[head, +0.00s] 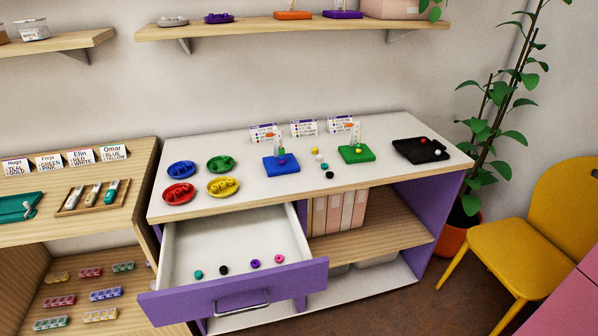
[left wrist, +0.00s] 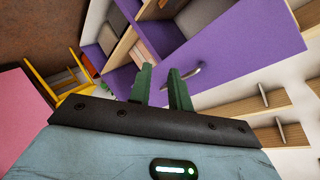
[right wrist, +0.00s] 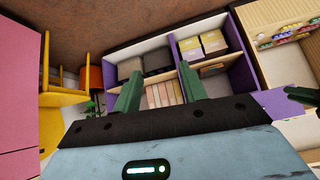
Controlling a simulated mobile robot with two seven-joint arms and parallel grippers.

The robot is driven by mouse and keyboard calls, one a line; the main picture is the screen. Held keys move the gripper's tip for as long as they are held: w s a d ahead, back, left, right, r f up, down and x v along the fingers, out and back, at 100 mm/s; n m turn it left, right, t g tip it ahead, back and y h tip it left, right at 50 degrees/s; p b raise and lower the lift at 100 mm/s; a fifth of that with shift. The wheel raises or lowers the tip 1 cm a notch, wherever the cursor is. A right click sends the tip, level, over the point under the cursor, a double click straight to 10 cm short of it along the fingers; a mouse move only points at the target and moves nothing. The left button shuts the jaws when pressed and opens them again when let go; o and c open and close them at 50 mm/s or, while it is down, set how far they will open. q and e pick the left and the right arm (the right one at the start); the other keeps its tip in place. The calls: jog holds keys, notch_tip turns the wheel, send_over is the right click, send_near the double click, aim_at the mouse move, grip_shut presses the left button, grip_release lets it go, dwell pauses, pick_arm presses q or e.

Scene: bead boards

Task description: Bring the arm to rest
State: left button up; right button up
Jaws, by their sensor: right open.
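My left gripper (left wrist: 160,75) shows in the left wrist view with its two green fingers a little apart and nothing between them. My right gripper (right wrist: 157,78) shows in the right wrist view with its fingers wide apart and empty. Neither gripper is in the head view. A blue board (head: 282,168) and a green board (head: 356,155), each with an upright peg, stand on the white-topped cabinet (head: 240,147). Several loose beads lie between the boards. A black tray (head: 408,153) with a few beads is to the right.
The purple-fronted drawer (head: 185,309) is pulled out, with several beads inside. Blue, green, red and yellow dishes (head: 223,187) sit on the cabinet's left part. A wooden shelf unit (head: 118,192) stands left. A yellow chair (head: 500,245) and potted plant (head: 466,213) stand right.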

pick_arm(q)
jog(key=s+a+f+n+g+p, duration=0.1)
jog(key=s+n+g, duration=0.1)
jog(key=s+n, duration=0.2)
jog(key=s+a+f+n+g+p, duration=0.1)
jog(key=s+n, duration=0.4)
jog(key=s, duration=0.6)
jog(key=shift+f+g+h, duration=0.35)
jog(key=shift+g+h, duration=0.05)
jog(key=shift+g, duration=0.2)
pick_arm(e)
jog(key=shift+t, duration=0.4)
jog(key=r, duration=0.1)
jog(key=w+r, duration=0.2)
jog(key=shift+d+r, duration=0.25)
jog(key=shift+d, duration=0.05)
